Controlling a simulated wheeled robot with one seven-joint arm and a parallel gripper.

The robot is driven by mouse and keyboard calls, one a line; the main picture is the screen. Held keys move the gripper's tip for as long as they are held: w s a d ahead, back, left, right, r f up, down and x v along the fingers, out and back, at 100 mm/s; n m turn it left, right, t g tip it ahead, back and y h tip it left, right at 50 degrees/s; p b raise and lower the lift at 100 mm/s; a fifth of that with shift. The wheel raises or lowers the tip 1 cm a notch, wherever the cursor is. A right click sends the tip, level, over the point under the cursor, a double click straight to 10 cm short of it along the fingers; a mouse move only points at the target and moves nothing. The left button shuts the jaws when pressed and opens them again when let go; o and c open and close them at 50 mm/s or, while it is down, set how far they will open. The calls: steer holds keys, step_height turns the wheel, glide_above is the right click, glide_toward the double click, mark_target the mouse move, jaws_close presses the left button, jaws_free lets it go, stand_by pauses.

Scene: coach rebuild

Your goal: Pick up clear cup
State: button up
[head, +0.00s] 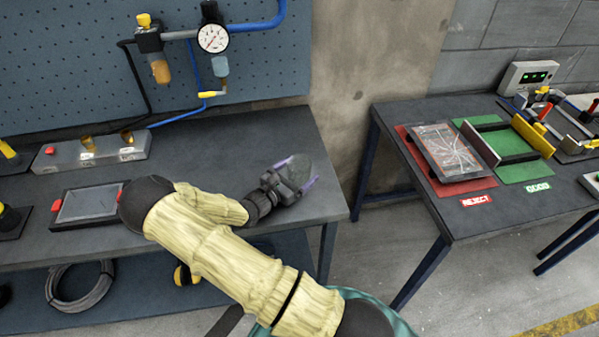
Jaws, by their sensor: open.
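My gripper (296,172) is above the right end of the left workbench, pointing away from me. Its two purple fingers are apart. A dark grey-green rounded shape shows between and beyond the fingers; I cannot tell whether it is part of my gripper or a separate thing. I cannot make out a loose clear cup on the bench. A pale bluish see-through bowl (221,66) hangs under the pressure gauge (213,38) on the pegboard, well up and left of my gripper. An amber bowl (161,70) hangs to its left.
The left workbench (230,140) carries a grey block with amber fittings (92,151) and a framed screen (88,203). The right table (470,222) holds a cracked tablet (447,148) on a red mat and a green mat (535,171). A floor gap separates them.

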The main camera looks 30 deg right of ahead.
stand_by(0.5)
steer(key=c, duration=1.1)
steer(key=shift+o, duration=0.2)
steer(key=shift+r, duration=0.1)
step_height(320, 180, up, 10)
steer(key=shift+b, duration=0.45)
